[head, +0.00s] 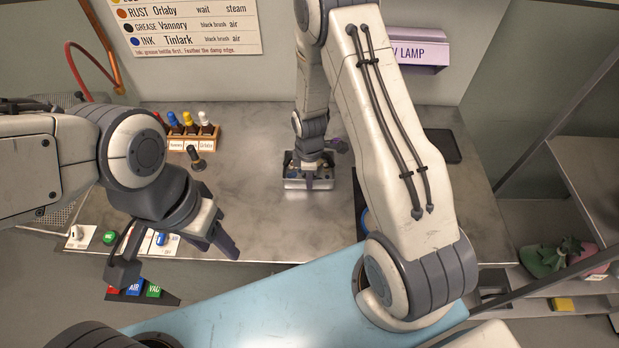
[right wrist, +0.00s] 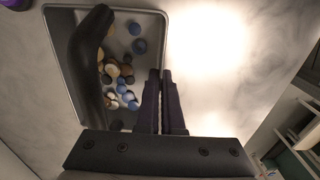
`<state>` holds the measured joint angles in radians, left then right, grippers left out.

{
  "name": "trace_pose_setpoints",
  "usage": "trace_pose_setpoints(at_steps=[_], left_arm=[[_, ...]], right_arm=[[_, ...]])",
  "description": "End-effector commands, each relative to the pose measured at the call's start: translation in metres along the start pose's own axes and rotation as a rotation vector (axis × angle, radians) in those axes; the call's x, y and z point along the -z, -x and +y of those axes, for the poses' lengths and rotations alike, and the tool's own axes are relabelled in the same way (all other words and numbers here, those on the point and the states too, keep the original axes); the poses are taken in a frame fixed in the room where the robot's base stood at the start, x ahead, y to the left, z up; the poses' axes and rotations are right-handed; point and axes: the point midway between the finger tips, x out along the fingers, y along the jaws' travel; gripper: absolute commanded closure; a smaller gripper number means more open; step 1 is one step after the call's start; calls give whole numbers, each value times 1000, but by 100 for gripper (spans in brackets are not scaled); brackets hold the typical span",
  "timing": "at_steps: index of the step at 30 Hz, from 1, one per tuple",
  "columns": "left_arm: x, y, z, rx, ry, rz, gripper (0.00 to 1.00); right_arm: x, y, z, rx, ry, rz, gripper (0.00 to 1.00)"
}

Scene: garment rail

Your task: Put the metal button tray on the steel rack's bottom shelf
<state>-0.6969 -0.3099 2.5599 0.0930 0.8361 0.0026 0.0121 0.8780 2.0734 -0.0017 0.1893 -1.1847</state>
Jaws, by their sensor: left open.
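The metal button tray (head: 295,184) sits on the grey worktop, with blue, tan and dark buttons inside; it also shows in the right wrist view (right wrist: 60,20). My right gripper (head: 309,182) is at the tray's near wall. In the right wrist view its fingers (right wrist: 161,75) are close together with the tray's rim between them. A dark curved bar crosses the tray there and hides part of it. My left gripper (head: 180,255) is open and empty over the worktop's front left edge. The steel rack (head: 585,160) stands at the right, partly cut off by the picture edge.
A lower rack shelf (head: 530,284) holds green and pink items (head: 560,255) and a yellow block (head: 562,304). A light-blue board (head: 270,300) lies in front of the worktop.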

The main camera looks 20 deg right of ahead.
Motion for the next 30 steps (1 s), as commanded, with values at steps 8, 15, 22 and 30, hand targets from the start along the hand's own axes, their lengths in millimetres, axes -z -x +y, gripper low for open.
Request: trace_pose_setpoints(at_steps=[8, 15, 22, 30], left_arm=[[0, -4, 0, 0, 0, 0, 50], [0, -3, 0, 0, 0, 0, 50], [0, 1, 0, 0, 0, 0, 50], [-1, -12, -1, 0, -1, 0, 50]], right_arm=[[0, -4, 0, -1, 0, 0, 100], [0, -2, 0, 0, 0, 0, 67], [0, 2, 0, -1, 0, 0, 67], [1, 37, 2, -7, 0, 3, 67]])
